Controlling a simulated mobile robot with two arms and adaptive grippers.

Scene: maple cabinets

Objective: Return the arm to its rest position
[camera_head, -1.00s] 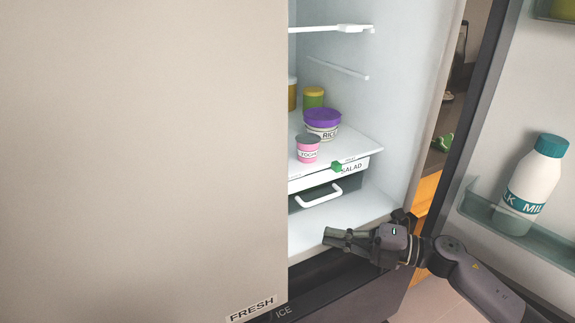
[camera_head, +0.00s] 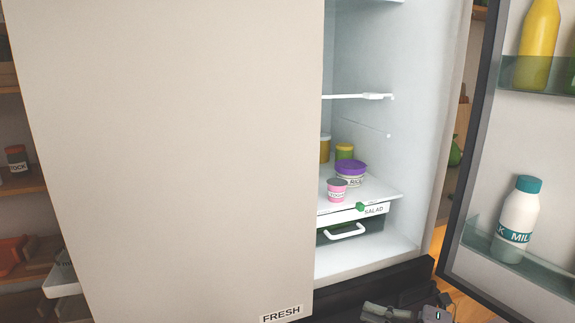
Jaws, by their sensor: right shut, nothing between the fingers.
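My right gripper (camera_head: 386,311) is at the bottom edge of the head view, low in front of the fridge's dark lower edge. It is shut and empty, and the lower part of it is cut off by the frame. The arm behind it is mostly out of view. My left gripper is not in view.
The fridge's right door (camera_head: 468,190) stands open, with a milk bottle (camera_head: 517,215) in its rack. The left door (camera_head: 170,150) is shut. Inside are a salad drawer (camera_head: 340,232), a pink cup (camera_head: 337,191) and a purple-lidded tub (camera_head: 351,172). Shelves stand at far left.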

